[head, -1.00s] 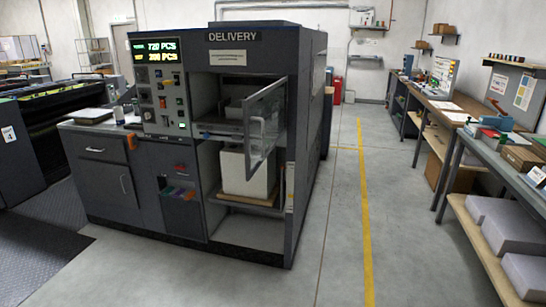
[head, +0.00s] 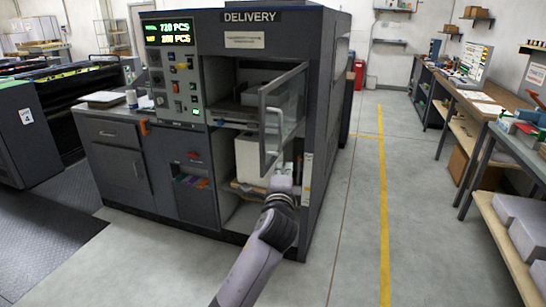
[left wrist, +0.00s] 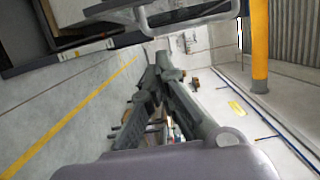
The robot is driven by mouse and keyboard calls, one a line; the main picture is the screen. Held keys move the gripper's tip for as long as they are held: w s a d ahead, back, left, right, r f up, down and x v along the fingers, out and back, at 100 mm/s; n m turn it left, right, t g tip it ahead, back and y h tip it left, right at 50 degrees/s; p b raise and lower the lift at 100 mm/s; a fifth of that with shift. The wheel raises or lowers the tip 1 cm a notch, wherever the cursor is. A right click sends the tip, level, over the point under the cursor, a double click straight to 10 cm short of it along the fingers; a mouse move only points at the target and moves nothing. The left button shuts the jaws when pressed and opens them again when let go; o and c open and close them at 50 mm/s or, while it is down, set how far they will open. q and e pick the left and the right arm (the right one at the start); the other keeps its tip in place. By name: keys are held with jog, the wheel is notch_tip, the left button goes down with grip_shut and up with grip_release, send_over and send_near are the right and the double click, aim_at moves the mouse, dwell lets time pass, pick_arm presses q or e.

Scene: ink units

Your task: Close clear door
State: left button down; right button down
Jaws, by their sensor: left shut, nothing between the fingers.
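The clear door (head: 283,115) is a see-through panel in a grey frame on the front of the dark delivery machine (head: 325,130). It stands swung open, its free edge out towards me, with a bar handle (head: 272,130) on it. My left gripper (head: 285,168) is just below the door's lower edge, in front of the lower opening, and partly hard to make out. In the left wrist view my left gripper's fingers (left wrist: 163,66) meet, shut and empty. A grey curved bar, seemingly the handle (left wrist: 190,18), crosses the top there. My right gripper is not in view.
A white block (head: 250,158) sits on a shelf in the machine's lower opening. A control panel (head: 175,80) is left of the door. Open floor (head: 350,220) lies to the right, with benches (head: 500,130) further right.

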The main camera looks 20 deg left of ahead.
pick_arm(q)
jog(key=w+a+p, duration=0.1)
jog(key=w+a, duration=0.4)
jog(key=w, duration=0.1)
jog(key=shift+f+p, duration=0.15)
jog(key=shift+p, duration=0.25)
jog(key=shift+a, duration=0.1)
